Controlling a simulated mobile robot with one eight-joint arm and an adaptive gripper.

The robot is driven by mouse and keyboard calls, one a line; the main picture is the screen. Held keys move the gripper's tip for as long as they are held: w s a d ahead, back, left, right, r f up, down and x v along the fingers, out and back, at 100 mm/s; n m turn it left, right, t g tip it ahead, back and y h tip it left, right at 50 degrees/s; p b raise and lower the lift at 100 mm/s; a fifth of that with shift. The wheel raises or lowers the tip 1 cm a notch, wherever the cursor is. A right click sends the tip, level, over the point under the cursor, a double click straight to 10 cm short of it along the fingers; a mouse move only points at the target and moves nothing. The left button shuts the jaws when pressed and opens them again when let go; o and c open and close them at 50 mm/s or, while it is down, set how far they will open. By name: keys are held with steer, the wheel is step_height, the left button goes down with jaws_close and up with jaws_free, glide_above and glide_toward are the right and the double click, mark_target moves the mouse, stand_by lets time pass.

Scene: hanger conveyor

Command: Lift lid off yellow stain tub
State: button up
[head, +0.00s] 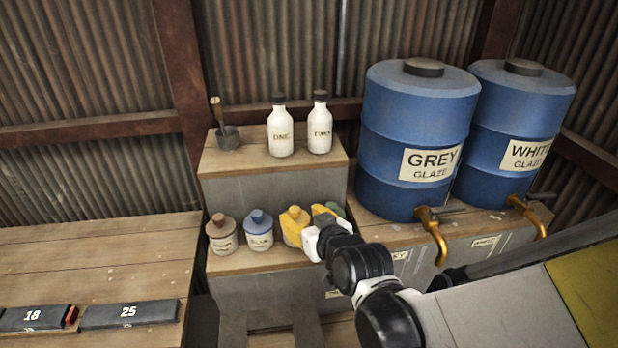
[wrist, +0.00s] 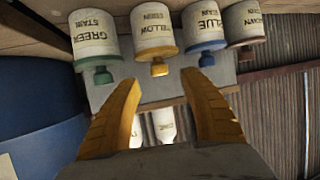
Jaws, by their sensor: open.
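The yellow stain tub (head: 290,236) stands on the lower wooden step, with its yellow lid (head: 294,213) and knob on. The tub body (wrist: 153,30) reads "YELLOW STAIN". I see no contact with the lid.
Brown (head: 222,236) and blue (head: 259,232) tubs stand left of the yellow one; a green tub (wrist: 95,32) is on its other side. Two white bottles (head: 281,132) and a dark pot (head: 227,137) stand on the upper step. Blue glaze drums (head: 410,150) stand right.

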mark_target(297, 213)
steer(key=b+x, duration=0.1)
steer(key=x, duration=0.3)
steer(key=shift+w+a+f+b, duration=0.1)
steer(key=shift+w+f+b, duration=0.15)
steer(key=shift+f+b, duration=0.1)
steer(key=shift+w+a, duration=0.2)
steer(key=shift+w, duration=0.1)
steer(key=c, duration=1.1)
